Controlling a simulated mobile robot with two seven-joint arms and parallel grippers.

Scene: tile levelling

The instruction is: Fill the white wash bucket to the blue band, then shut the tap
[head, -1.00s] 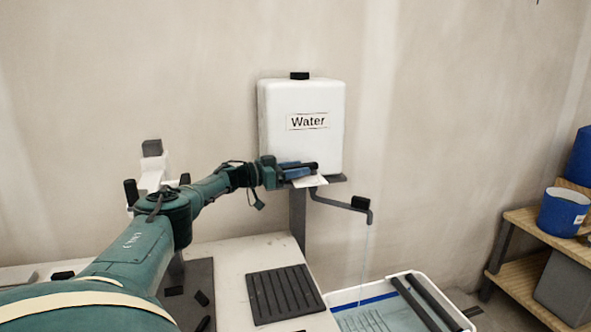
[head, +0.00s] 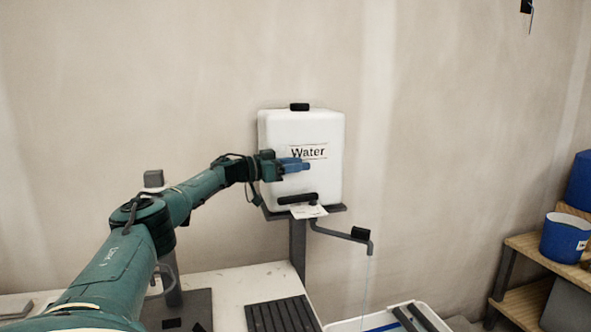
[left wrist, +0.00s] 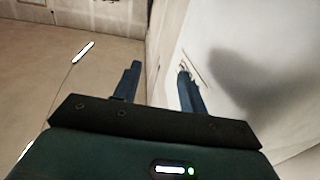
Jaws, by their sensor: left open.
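The white water tank (head: 275,135) stands on a grey stand against the wall. Its black tap lever (head: 298,199) lies roughly level at the tank's lower front. A grey spout pipe (head: 335,230) runs right from there, and a thin stream of water (head: 367,270) falls from its end. The white wash bucket (head: 440,322) is below, mostly cut off by the picture's bottom edge. A bit of its blue band (head: 382,327) shows; the water level is hidden. My left gripper (head: 306,166) is open and empty, above the lever before the tank's label. Its fingers (left wrist: 157,80) are apart in the left wrist view.
A white card (head: 308,212) hangs under the lever. A bench with a black ribbed mat (head: 283,317) is at the lower middle. A wooden shelf (head: 530,247) with blue buckets (head: 565,237) stands at the right. The wall before my arm is clear.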

